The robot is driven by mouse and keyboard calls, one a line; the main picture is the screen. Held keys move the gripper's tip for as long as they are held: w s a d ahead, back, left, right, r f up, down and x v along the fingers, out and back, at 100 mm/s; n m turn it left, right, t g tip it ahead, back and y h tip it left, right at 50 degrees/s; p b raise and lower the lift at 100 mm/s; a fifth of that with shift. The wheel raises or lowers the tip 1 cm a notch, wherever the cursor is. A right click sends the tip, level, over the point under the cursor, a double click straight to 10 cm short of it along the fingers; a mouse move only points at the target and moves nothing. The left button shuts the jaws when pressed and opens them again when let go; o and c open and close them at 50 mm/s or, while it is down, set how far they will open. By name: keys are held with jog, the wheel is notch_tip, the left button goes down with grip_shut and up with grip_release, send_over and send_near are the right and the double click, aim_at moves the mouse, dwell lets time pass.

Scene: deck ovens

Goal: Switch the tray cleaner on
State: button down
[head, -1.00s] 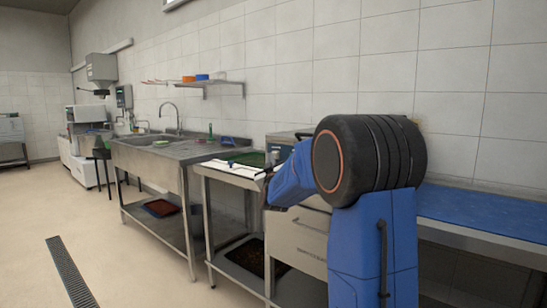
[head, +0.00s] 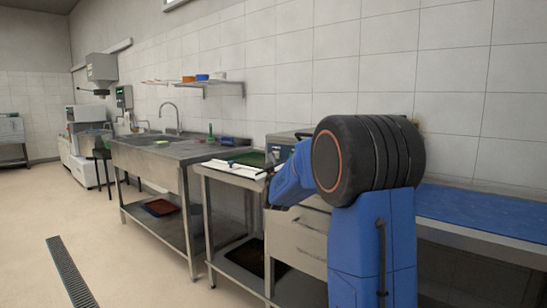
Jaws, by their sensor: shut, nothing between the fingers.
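A steel box-shaped machine (head: 283,146) with a dark front panel stands against the wall, just behind my arm. It may be the tray cleaner, but my arm covers much of it and no switch can be made out. My gripper (head: 267,186) is a small dark shape at the end of my blue arm, in front of the steel bench. It looks shut with nothing in it. It is apart from the panel as far as I can tell.
A white board (head: 232,171) and a green tray (head: 250,158) lie on the bench left of the machine. A steel sink (head: 158,145) stands further left, with a wall shelf (head: 208,83) above. A blue-topped counter (head: 480,213) is at right. The left floor is clear.

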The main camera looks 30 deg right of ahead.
jog(key=shift+s+a, duration=0.1)
jog(key=shift+a, duration=0.15)
jog(key=shift+s+a, duration=0.35)
jog(key=shift+a, duration=0.6)
jog(key=shift+s+a, duration=0.35)
jog(key=shift+a, duration=0.55)
jog(key=shift+s+a, duration=0.35)
jog(key=shift+a, duration=0.6)
jog(key=s+a+f+n+g+y, duration=0.1)
jog(key=s+a+f+g+y, duration=0.3)
jog(key=s+a, duration=0.45)
jog(key=s+a+f+g+y, duration=0.2)
jog(key=s+a+f+y, duration=0.4)
jog(key=s, duration=0.4)
jog(key=s+a+f+g, duration=0.1)
jog(key=s+f, duration=0.4)
jog(key=s, duration=0.5)
jog(key=s+a+f+g, duration=0.2)
jog(key=s+f+g, duration=0.2)
jog(key=s, duration=0.7)
jog(key=s+a+f+m+g, duration=0.1)
jog(key=s+a+f+g, duration=0.1)
jog(key=s+f, duration=0.4)
jog(key=s+g, duration=0.1)
jog(key=s, duration=0.4)
jog(key=shift+a+f, duration=0.15)
jog(key=shift+f, duration=0.05)
